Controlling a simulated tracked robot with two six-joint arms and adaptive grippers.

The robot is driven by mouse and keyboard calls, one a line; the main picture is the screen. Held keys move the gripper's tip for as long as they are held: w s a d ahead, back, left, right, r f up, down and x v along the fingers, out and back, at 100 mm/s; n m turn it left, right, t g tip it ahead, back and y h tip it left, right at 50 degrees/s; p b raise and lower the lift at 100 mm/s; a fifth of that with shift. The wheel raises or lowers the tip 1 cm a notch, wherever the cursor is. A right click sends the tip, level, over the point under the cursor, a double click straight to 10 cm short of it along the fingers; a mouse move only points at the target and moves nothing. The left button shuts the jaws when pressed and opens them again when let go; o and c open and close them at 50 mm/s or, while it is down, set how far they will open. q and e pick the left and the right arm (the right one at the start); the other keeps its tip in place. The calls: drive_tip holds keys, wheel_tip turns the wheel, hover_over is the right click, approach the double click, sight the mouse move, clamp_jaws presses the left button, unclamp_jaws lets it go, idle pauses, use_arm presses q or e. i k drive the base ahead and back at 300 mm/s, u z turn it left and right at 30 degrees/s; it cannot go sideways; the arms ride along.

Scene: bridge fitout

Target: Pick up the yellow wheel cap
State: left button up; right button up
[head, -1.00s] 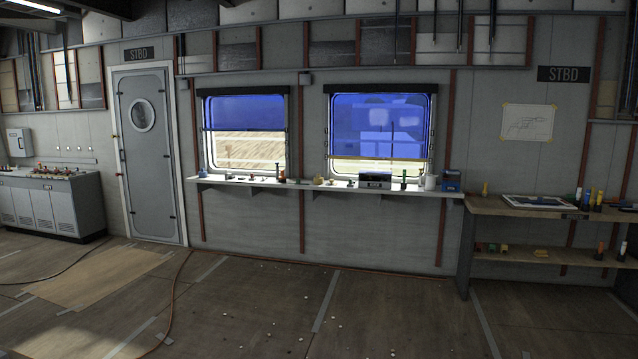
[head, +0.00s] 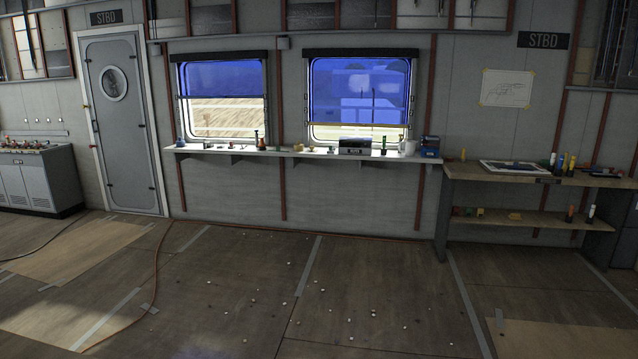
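I cannot make out a yellow wheel cap for certain; the small objects are far off. A small yellow object (head: 463,155) stands at the left end of the wooden workbench (head: 550,180). A low yellow object (head: 515,216) lies on the bench's lower shelf. A small yellowish object (head: 298,148) sits on the white window ledge (head: 225,152). Neither of my grippers is in view.
A grey console (head: 40,180) stands at the left beside a closed door (head: 115,120). An orange cable (head: 156,275) runs across the floor. Small pale bits (head: 285,303) are scattered over the floor, which is otherwise largely open before the ledge and bench.

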sight(298, 148)
drive_tip(key=u, duration=0.1)
drive_tip(key=i, duration=1)
drive_tip(key=u, duration=0.4)
drive_tip(key=i, duration=4.25)
drive_tip(key=z, duration=0.55)
drive_tip(key=i, duration=1.35)
drive_tip(key=z, duration=0.55)
drive_tip(key=i, duration=0.7)
drive_tip(key=z, duration=0.1)
